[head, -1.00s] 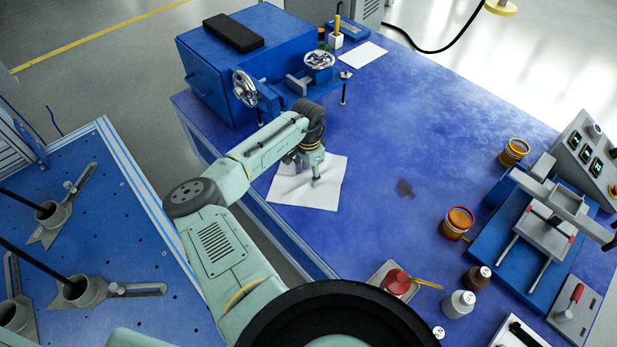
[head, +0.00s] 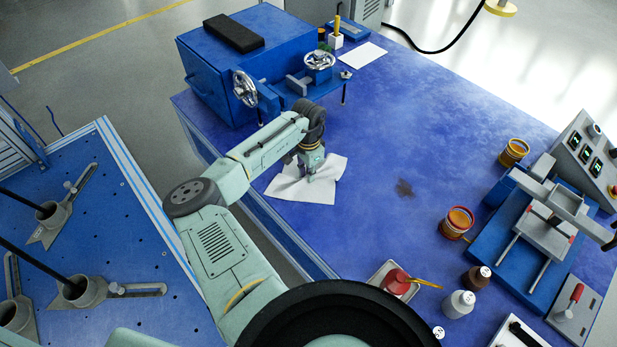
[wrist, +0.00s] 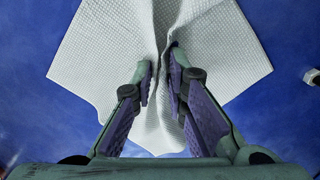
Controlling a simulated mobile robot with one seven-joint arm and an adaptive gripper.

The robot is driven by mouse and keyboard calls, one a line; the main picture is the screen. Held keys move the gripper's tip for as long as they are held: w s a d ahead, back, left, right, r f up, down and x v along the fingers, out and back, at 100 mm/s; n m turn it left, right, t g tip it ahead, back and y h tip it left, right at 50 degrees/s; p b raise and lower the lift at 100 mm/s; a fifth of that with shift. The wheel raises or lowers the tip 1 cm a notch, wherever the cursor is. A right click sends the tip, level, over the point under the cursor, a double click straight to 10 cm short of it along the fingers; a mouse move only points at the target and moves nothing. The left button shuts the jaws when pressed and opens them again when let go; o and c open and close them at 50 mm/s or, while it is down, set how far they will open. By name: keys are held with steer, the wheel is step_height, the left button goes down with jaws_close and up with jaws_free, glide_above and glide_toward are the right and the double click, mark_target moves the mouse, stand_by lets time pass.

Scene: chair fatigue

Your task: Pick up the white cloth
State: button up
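The white cloth (head: 290,188) lies on the blue table near its left edge, under my gripper. It is bunched into a raised fold in the middle, and its outer parts spread flat. My gripper (head: 308,172) points down at the cloth. In the wrist view my gripper (wrist: 162,78) has its two fingers close together, with a pinched fold of the white cloth (wrist: 100,60) between them. The cloth still rests on the table around the fold.
A blue machine with handwheels (head: 262,85) stands behind the cloth. Orange-rimmed tins (head: 457,221), bottles (head: 459,303) and a blue-based press (head: 520,250) stand at the right. The table's middle is mostly clear.

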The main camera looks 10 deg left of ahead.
steer(key=shift+s+f, duration=0.2)
steer(key=shift+f, duration=0.2)
jaws_close()
step_height(320, 180, up, 12)
steer(key=p, duration=1)
steer(key=shift+w+r, duration=0.15)
step_height(320, 180, up, 9)
steer(key=shift+r, duration=0.1)
